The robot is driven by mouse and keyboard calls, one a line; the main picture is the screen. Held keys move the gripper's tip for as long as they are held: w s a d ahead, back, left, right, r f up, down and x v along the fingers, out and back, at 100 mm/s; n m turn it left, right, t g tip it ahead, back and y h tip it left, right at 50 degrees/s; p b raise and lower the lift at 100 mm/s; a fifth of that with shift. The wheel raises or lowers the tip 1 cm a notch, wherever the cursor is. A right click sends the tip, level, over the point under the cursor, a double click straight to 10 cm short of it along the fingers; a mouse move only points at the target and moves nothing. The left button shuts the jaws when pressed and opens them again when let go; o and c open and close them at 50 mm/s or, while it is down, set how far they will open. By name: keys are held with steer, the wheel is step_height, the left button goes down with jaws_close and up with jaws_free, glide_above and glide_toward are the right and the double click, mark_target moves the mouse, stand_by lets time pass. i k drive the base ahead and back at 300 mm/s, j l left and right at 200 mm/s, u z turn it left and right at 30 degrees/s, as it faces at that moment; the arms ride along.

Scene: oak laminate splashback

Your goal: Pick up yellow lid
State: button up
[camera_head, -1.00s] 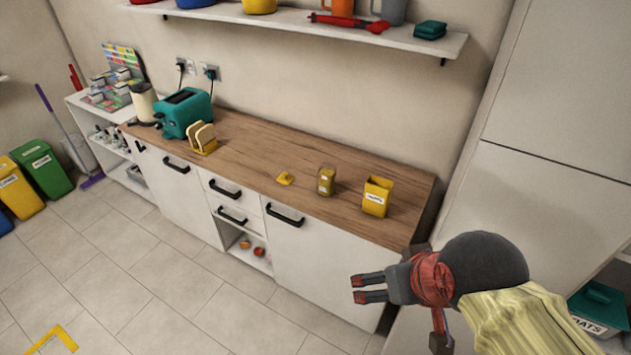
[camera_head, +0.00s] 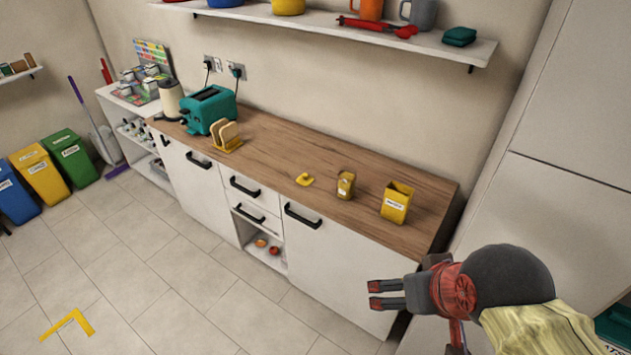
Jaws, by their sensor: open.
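The yellow lid (camera_head: 305,179) is small and flat with a knob on top. It lies on the wooden countertop (camera_head: 290,145), left of two yellow containers. The nearer of these to the lid is a small yellow canister (camera_head: 346,185). An open-topped yellow box with a white label (camera_head: 397,202) stands further right. My gripper (camera_head: 372,294) is open and empty. It is in front of the cabinet at the lower right, apart from the lid, with its fingers pointing left.
A teal toaster (camera_head: 209,108), a bread rack (camera_head: 226,137) and a kettle (camera_head: 170,98) stand at the counter's left end. A wall shelf (camera_head: 330,22) runs above. A tall white cabinet (camera_head: 560,190) bounds the right. The floor in front is clear.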

mark_target(305, 179)
steer(key=i+j+u, duration=0.1)
steer(key=i+j, duration=0.25)
steer(key=i, duration=0.15)
steer(key=i+j, duration=0.3)
steer(key=i, duration=0.2)
steer(key=i+j+u, duration=0.15)
steer(key=i+j, duration=0.2)
steer(key=i, duration=0.15)
steer(key=i+j+u, duration=0.1)
steer(key=i+j, duration=0.15)
steer(key=i, duration=0.25)
